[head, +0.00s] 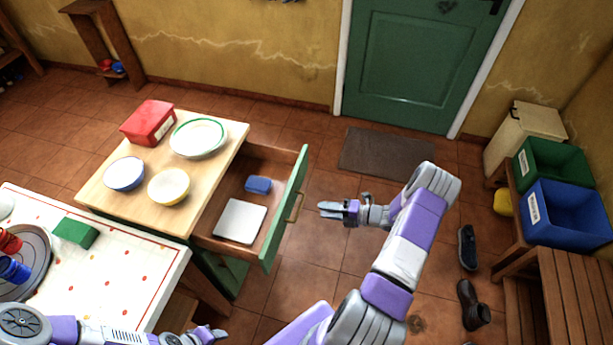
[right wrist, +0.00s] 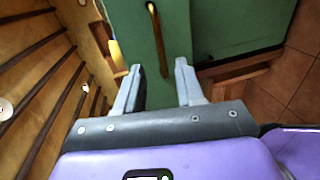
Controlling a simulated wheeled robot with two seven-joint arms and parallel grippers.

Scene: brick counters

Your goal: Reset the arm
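My right arm (head: 400,250) reaches up and bends to the left over the floor. Its gripper (head: 328,209) is to the right of the open drawer's green front (head: 287,210), apart from the handle (head: 295,207). In the right wrist view the gripper's two fingers (right wrist: 161,85) stand apart with nothing between them, and the green drawer front (right wrist: 215,25) with its handle (right wrist: 157,40) lies beyond. My left gripper (head: 212,334) is at the bottom edge of the head view, low beside the white table; its finger gap is too small to tell.
The open drawer holds a blue block (head: 258,185) and a white flat item (head: 240,221). The wooden counter (head: 130,205) carries bowls and a red box (head: 148,122). Shoes (head: 467,247) lie on the floor right of my arm. Blue (head: 565,213) and green bins stand at the right.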

